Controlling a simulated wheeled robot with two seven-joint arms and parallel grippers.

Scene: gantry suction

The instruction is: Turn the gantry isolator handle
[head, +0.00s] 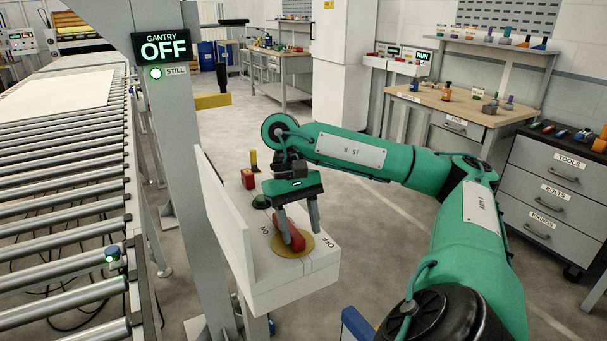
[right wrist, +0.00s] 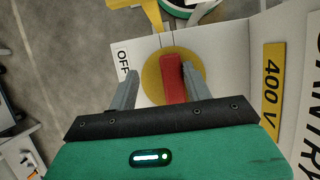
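The isolator handle (head: 297,241) is a red bar on a round yellow plate (head: 280,249), on top of a white control box (head: 290,290). ON is printed left of the plate and OFF right of it. My right gripper (head: 302,237) reaches down over the handle. In the right wrist view the red handle (right wrist: 174,80) stands between the two spread grey fingers (right wrist: 160,76). There is a clear gap on its left; the right finger is close, and I cannot tell whether it touches. The gantry display (head: 162,47) reads OFF, with a STILL label below. My left gripper is out of view.
A red block (head: 248,179) and a dark green button (head: 261,202) sit on the box behind the handle. A white upright panel (head: 222,212) borders the box's left side. A grey post (head: 180,150) and roller conveyor (head: 65,200) stand left. Workbenches and drawers (head: 555,190) stand right.

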